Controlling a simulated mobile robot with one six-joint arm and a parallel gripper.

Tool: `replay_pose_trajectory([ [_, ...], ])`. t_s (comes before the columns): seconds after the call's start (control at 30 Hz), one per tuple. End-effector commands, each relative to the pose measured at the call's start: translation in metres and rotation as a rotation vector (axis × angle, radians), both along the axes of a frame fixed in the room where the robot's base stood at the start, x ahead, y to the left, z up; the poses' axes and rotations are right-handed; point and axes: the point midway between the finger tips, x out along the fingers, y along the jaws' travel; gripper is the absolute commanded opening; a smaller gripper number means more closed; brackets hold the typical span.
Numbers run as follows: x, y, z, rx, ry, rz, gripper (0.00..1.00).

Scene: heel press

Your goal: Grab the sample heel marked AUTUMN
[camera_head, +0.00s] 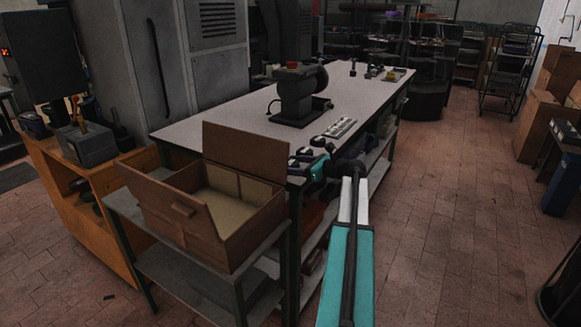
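I cannot make out a heel marked AUTUMN, and no label is readable at this size. My teal and white arm reaches up from the bottom to the near corner of a long grey-topped table. My gripper (301,158) appears as small dark and teal parts at that corner. Its fingers are too small to tell open from shut, and I cannot see anything held. A wooden box (183,212) with its lid raised stands on a lower stand to the left of the gripper. Its visible inside looks empty, but the front wall hides part of it.
The long table (222,119) carries a dark machine (297,92), a light strip with small items (341,128) and several small objects at the far end. An orange-brown cabinet (70,180) stands left. Cardboard boxes (538,95) stand at right.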

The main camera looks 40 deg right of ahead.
Motion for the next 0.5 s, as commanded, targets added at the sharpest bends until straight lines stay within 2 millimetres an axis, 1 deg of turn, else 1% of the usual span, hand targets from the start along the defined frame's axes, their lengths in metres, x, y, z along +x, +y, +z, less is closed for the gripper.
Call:
replay_pose_trajectory([
  [0.2,0.0007,0.0008,0.0000,0.000,0.000,0.002,0.67],
  [0.27,0.0007,0.0008,0.0000,0.000,0.000,0.002,0.58],
  [0.4,0.0006,0.0007,0.0001,0.000,0.000,0.001,0.35],
  [0.5,0.0005,0.0006,0.0000,0.000,0.000,0.001,0.20],
])
